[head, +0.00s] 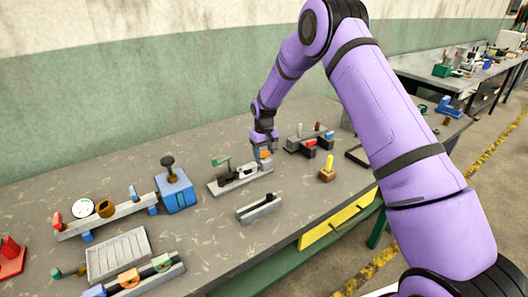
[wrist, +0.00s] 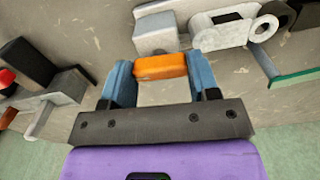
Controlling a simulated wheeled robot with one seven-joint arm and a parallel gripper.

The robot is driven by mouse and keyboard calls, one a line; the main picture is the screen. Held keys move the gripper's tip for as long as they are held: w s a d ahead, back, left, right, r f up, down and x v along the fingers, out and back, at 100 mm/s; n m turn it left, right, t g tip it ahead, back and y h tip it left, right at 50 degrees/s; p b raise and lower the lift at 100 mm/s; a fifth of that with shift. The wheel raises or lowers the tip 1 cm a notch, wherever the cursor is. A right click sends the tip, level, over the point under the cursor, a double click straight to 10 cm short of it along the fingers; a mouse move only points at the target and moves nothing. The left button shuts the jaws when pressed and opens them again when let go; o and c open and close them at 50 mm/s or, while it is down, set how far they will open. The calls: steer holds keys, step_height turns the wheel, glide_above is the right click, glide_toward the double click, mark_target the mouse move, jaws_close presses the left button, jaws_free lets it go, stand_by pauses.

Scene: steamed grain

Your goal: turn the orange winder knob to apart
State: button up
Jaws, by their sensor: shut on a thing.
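The orange winder knob (wrist: 160,67) is a small block between the two blue fingers of my gripper (wrist: 161,82) in the wrist view. The fingers are shut on its two ends. In the head view the knob (head: 264,155) shows just below my gripper (head: 262,148), at the right end of a grey winder device (head: 226,182). The device has a light block and a green lever (head: 221,161) on a flat base. In the wrist view a grey block (wrist: 156,33) of the device lies just beyond the knob. The knob's underside is hidden.
A grey fixture with red and black parts (head: 310,142) stands close to the right of my gripper. A yellow peg on a brown base (head: 327,169) and a grey slotted block (head: 258,208) are nearer. A blue box with a black knob (head: 176,190) stands left. Bare bench lies between them.

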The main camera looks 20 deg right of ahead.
mark_target(264, 152)
steer(key=shift+n, duration=0.6)
steer(key=o, duration=0.9)
step_height(264, 152, up, 11)
steer(key=shift+f, duration=0.1)
